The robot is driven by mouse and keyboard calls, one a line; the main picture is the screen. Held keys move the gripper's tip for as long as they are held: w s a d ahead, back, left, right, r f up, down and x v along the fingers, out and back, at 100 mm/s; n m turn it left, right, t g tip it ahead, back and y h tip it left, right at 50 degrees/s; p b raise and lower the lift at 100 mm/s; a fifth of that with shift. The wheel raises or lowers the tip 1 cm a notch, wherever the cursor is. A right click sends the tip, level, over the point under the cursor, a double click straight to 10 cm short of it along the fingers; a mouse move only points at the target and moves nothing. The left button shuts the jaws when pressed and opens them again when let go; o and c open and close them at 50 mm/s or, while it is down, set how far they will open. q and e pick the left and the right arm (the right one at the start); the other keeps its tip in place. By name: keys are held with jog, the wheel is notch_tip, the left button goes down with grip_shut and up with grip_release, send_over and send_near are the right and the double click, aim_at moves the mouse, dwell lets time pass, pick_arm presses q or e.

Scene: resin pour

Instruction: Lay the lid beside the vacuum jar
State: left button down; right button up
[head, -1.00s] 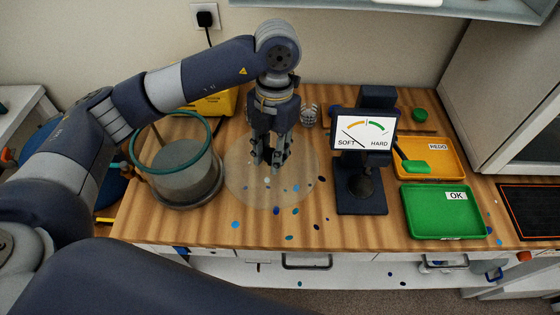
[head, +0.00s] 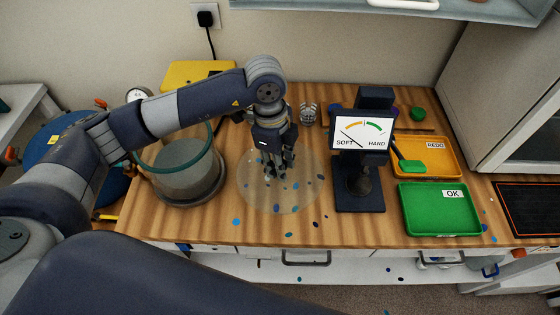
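The lid (head: 255,191) is a clear round disc over the wooden worktop, between the vacuum jar and the dial gauge. It looks level and very low; I cannot tell for sure whether it touches the wood. My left gripper (head: 276,176) points down at the lid's middle, with its fingers close together around the centre. The grip point is mostly hidden by the fingers. The vacuum jar (head: 187,181) stands open to the left, a clear cylinder with a teal rim and grey contents. My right gripper is out of view.
The gauge stand (head: 359,198) is right of the lid. Beyond it are the yellow REDO tray (head: 436,143) and green OK tray (head: 438,224). A wire holder (head: 310,112) stands behind. Coloured spots dot the worktop's front (head: 330,232).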

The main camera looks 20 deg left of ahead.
pick_arm(q)
jog(key=shift+f+b, duration=0.6)
jog(key=shift+f, duration=0.25)
notch_tip(320, 180, down, 5)
jog(key=b, duration=0.3)
jog(key=shift+b, duration=0.4)
jog(key=shift+f, duration=0.1)
jog(key=shift+f+b, duration=0.4)
jog(key=shift+f, duration=0.1)
jog(key=c, duration=1.2)
grip_release()
